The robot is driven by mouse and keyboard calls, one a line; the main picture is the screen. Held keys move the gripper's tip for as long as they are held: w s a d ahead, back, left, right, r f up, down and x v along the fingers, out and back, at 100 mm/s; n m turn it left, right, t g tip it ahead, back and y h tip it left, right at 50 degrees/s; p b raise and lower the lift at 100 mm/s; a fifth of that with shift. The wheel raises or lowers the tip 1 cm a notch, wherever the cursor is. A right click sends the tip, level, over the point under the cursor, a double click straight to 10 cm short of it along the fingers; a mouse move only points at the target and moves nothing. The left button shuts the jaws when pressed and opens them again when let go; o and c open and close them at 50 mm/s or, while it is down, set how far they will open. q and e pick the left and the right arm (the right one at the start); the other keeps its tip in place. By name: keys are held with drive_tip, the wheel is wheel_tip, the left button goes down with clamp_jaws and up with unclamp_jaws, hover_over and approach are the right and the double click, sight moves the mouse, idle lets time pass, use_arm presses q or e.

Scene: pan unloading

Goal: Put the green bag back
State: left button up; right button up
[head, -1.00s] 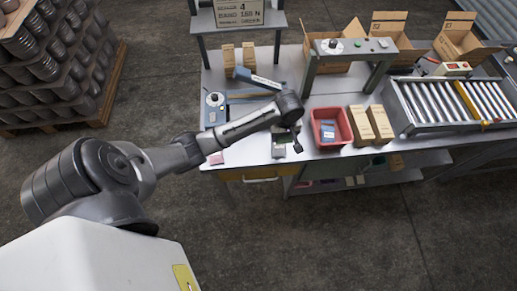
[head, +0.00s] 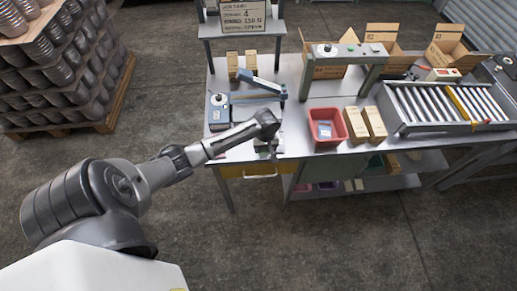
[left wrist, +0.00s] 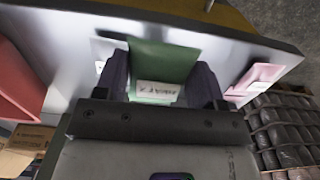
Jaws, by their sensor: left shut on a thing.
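The green bag (left wrist: 165,62), with a white printed label, is between the two dark fingers of my left gripper (left wrist: 162,88) in the left wrist view. The gripper is shut on it, close over the grey tabletop (left wrist: 60,45). I cannot tell whether the bag touches the table. In the head view my left gripper (head: 268,149) is at the front edge of the workbench (head: 232,152), left of the red bin; the wrist mostly hides it and the bag. My right gripper is not in view.
A red bin (head: 341,138) and two cardboard boxes (head: 365,126) stand right of the gripper. A pink packet (left wrist: 257,77) and a pale packet (left wrist: 105,48) flank the bag. A blue-armed device (head: 250,96) stands behind; a roller conveyor (head: 440,105) is further right.

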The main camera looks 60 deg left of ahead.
use_arm(q)
drive_tip(key=a, duration=0.1)
drive_tip(key=a+f, duration=0.2)
drive_tip(key=a, duration=0.1)
drive_tip(key=shift+s+f, duration=0.2)
drive_tip(key=shift+s, duration=0.15)
drive_tip(key=shift+f, duration=1.95)
drive_tip(key=shift+d, duration=0.1)
drive_tip(key=o, duration=1)
drive_tip(key=shift+f, duration=0.1)
